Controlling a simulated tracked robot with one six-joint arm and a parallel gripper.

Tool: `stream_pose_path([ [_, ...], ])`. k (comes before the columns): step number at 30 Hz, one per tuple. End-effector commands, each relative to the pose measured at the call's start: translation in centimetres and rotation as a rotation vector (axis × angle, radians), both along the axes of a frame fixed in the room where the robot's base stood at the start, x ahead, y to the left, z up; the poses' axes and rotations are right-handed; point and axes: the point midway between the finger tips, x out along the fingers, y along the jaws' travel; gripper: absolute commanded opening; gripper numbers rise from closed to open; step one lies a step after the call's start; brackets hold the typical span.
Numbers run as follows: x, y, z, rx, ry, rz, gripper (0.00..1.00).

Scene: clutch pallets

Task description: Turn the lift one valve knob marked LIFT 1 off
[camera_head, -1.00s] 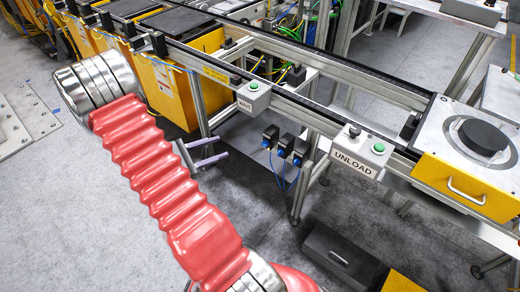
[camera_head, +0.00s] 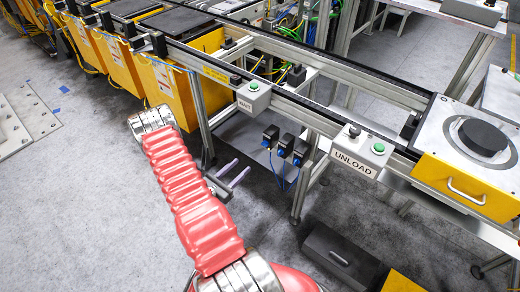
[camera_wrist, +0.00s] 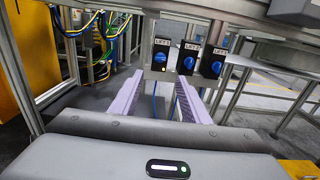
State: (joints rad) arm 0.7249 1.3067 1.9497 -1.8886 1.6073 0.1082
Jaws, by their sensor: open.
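Three dark valve boxes with blue knobs hang in a row under the conveyor rail: left (camera_head: 270,136), middle (camera_head: 285,146) and right (camera_head: 299,152). My gripper (camera_head: 234,173) is open and empty, left of and below the boxes. In the wrist view my gripper (camera_wrist: 161,82) has its two pale fingers apart, pointing toward the left and middle boxes, touching neither.
The conveyor frame (camera_head: 300,107) runs above the boxes, with WAIT (camera_head: 253,96) and UNLOAD (camera_head: 360,152) button boxes on its side. Blue hoses hang below the valves. A frame leg (camera_head: 302,190) stands right of them. A dark case (camera_head: 342,255) lies on the floor.

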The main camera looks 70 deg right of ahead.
Motion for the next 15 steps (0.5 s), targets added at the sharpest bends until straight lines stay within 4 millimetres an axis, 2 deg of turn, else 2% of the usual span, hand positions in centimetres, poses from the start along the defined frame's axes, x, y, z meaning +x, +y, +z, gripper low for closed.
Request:
stream_pose_path([
  [9,-0.1,-0.1,0.1,0.0,-0.001,-0.003,0.42],
  [15,-0.6,-1.1,0.1,0.0,-0.002,-0.004,0.42],
])
